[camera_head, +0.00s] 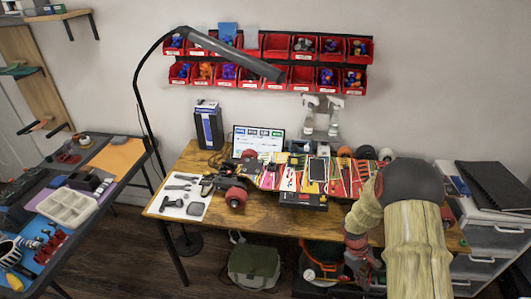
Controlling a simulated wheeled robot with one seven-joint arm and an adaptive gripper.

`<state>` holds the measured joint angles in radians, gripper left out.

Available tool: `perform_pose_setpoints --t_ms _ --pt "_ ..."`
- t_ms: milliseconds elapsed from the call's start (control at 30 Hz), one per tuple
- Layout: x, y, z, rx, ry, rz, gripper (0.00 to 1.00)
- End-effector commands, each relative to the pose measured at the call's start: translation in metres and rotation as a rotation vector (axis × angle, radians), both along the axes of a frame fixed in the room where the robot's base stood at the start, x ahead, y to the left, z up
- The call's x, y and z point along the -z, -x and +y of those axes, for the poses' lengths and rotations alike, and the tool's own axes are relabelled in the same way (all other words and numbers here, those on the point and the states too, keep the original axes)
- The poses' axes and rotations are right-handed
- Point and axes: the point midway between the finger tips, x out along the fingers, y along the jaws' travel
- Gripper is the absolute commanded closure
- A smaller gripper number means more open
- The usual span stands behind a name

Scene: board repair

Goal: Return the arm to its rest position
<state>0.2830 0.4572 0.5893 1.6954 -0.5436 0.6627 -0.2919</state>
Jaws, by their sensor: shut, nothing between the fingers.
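My arm, in pale tan covering with a dark rounded joint, rises at the lower right of the head view and bends over the right part of the wooden workbench (160,207). My gripper (362,272) hangs low in front of the bench's front edge, small and dark reddish. It is shut with nothing in it, and it is apart from the things on the bench top. My arm hides the right end of the bench.
Skateboards (236,194) and tools crowd the bench. A lamp (235,55) arches above, before red bins (277,45). A drawer cabinet (482,262) stands right, a side table (118,157) left. A green bag (254,264) lies beneath the bench.

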Motion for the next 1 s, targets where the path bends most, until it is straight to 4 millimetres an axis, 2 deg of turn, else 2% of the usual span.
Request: perform_pose_setpoints --t_ms 33,100,300,400,600,800,1000 --pt "-0.029 0.001 0.009 0.055 0.008 -0.026 1.00" --pt "-0.064 0.008 0.022 0.138 0.012 -0.055 1.00" --pt "-0.153 0.033 0.065 0.340 0.001 -0.146 1.00" --pt "-0.191 0.049 0.087 0.417 -0.017 -0.193 1.00" --pt "-0.257 0.085 0.129 0.526 -0.075 -0.292 1.00" --pt "-0.308 0.119 0.166 0.556 -0.153 -0.412 1.00" --pt "-0.355 0.143 0.192 0.527 -0.232 -0.574 1.00"
